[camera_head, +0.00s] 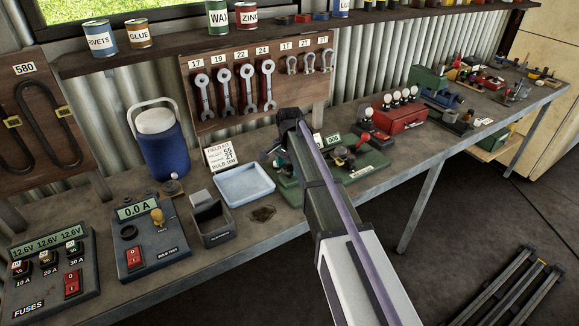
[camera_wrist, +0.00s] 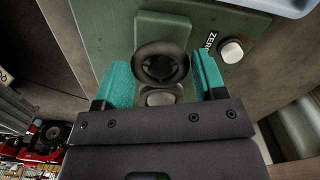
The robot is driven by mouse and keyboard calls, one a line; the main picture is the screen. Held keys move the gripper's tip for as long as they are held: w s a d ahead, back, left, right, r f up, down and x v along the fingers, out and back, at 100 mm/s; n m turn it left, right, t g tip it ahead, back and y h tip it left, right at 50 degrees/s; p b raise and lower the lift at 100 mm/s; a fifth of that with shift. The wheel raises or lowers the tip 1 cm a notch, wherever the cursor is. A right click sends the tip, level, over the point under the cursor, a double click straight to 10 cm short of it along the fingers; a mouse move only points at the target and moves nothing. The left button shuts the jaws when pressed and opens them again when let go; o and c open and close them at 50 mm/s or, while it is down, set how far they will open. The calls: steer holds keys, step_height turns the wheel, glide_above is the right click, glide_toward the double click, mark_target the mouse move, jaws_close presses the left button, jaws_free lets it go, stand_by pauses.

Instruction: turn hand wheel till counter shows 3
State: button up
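In the wrist view a dark round hand wheel (camera_wrist: 139,66) with a hollow centre sits on a green housing (camera_wrist: 110,25). My gripper (camera_wrist: 163,78) has its teal fingers apart, one on each side of the wheel. A narrow gap seems to show on each side, but contact is hard to judge. A pale round part (camera_wrist: 160,98) shows below the wheel, between the fingers. A white button (camera_wrist: 231,52) marked ZERO is on the housing to the right. In the head view my arm covers much of this area, and I cannot read a counter on this housing.
A pale blue tray (camera_head: 244,199) and a dark open bin (camera_head: 211,236) stand left of my arm on the workbench (camera_head: 275,231). A red box (camera_head: 400,121) stands to the right. Wrenches hang on a board (camera_head: 220,66) behind.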

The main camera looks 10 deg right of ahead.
steer(key=c, duration=0.5)
steer(key=shift+o, duration=0.2)
steer(key=shift+n, duration=0.4)
steer(key=n, duration=0.3)
steer(key=shift+n, duration=0.3)
steer(key=n, duration=0.3)
steer(key=shift+n, duration=0.3)
steer(key=n, duration=0.5)
steer(key=shift+d, duration=0.1)
steer(key=n, duration=0.5)
steer(key=shift+n, duration=0.4)
